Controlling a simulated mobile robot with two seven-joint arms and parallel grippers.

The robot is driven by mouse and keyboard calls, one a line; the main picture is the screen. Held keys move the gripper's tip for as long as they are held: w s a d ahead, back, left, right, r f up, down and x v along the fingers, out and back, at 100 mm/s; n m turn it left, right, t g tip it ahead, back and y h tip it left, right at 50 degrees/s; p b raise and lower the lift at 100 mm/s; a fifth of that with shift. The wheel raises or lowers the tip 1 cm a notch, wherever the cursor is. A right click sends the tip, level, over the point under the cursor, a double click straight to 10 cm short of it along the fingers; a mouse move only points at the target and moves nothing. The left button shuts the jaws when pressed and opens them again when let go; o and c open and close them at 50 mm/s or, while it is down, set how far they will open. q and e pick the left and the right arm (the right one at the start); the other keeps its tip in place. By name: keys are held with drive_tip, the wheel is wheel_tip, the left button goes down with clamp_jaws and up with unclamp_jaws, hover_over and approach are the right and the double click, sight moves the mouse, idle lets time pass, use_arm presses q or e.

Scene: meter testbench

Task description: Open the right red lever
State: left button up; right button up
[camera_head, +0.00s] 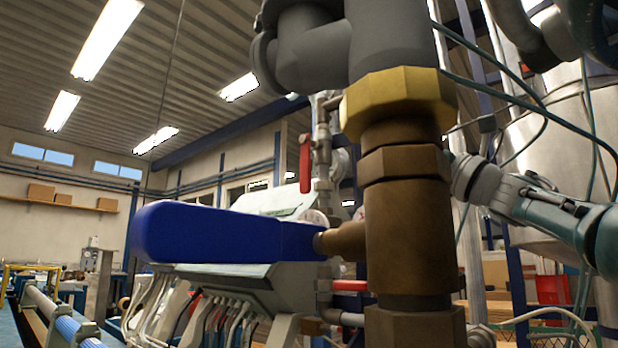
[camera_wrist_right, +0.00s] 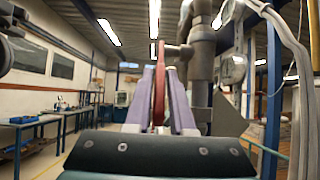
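In the right wrist view a red lever (camera_wrist_right: 160,84) stands upright between the two purple fingers of my right gripper (camera_wrist_right: 160,72). The fingers are apart, one on each side of it, and narrow gaps seem to show beside it. The lever's top meets a grey valve and pipe. In the head view my right arm comes in from the right and its gripper is hidden behind the brown pipe. Another view of red levers there: one hangs down (camera_head: 304,163) left of the pipe. Which lever is between my fingers cannot be matched there. My left gripper is not in view.
A thick brown pipe (camera_head: 405,230) with a brass nut (camera_head: 398,100) fills the near centre of the head view. A large blue handle (camera_head: 215,232) sticks out left from it. A red bar (camera_head: 350,286) lies level behind. Cables hang at the right.

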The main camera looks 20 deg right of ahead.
drive_tip(key=o, duration=0.3)
drive_tip(key=shift+f, duration=0.1)
drive_tip(key=shift+s+d+f+b, duration=0.2)
drive_tip(key=shift+s+f+b, duration=0.05)
drive_tip(key=shift+f+b, duration=0.1)
drive_tip(key=b+v, duration=0.3)
drive_tip(key=v, duration=0.6)
drive_tip(key=shift+r, duration=0.15)
